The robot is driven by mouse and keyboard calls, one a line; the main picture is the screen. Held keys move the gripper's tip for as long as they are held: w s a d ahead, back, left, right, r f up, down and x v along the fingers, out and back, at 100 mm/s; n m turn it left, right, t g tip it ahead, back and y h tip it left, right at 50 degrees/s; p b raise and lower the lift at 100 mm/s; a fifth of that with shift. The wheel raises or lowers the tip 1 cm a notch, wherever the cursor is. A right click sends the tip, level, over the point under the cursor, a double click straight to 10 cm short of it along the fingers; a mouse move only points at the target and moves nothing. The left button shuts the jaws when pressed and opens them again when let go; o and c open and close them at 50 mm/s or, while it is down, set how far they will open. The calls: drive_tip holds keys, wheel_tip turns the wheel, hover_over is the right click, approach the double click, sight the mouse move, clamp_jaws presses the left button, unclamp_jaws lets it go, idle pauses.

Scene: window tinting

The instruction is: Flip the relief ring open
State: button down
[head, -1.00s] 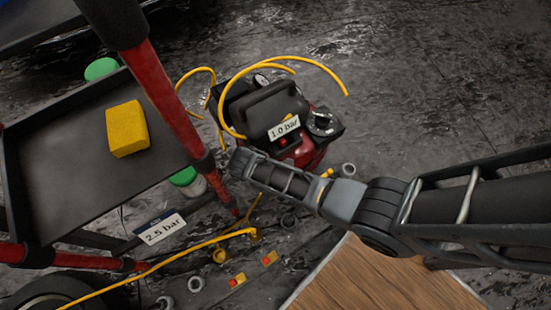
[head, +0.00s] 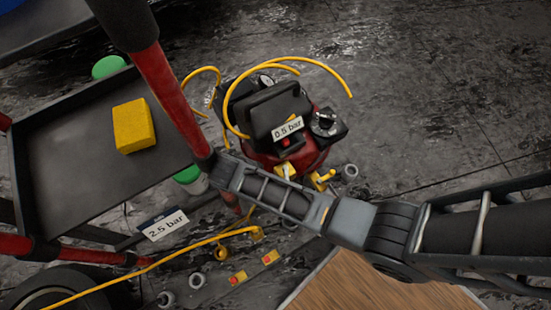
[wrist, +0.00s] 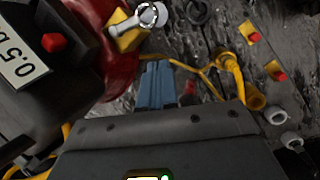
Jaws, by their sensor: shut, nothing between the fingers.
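The compressor (head: 290,155) is a red tank with a black top and a "0.5 bar" tag, just beyond my arm in the head view. In the wrist view, a pale metal ring (wrist: 152,15) sits at the end of a short pin beside a yellow block (wrist: 126,32) against the red tank. I take this for the relief ring; its exact angle is unclear. My gripper (wrist: 157,67) shows blue-grey fingers held together and empty, below the yellow block and apart from the ring in the picture. In the head view my arm hides the fingertips.
A red-framed cart with a dark tray (head: 75,185) and yellow sponge (head: 133,125) stands left. A "2.5 bar" tag (head: 165,224) is below it. Yellow hose (head: 150,262), fittings and red-and-yellow valves (head: 238,278) lie on the wet floor. A wooden board (head: 375,290) is at front.

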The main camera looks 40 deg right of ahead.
drive_tip(key=a+m+t+h+b, duration=0.25)
drive_tip(key=a+m+b, duration=0.45)
drive_tip(key=m, duration=1)
drive_tip(key=s+d+f+b, duration=0.2)
drive_tip(key=d+f+b, duration=0.1)
drive_tip(key=d+f, duration=0.4)
drive_tip(key=shift+d+f+g+h, duration=0.2)
drive_tip(key=shift+d+g+h, duration=0.2)
drive_tip(key=shift+d, duration=1.4)
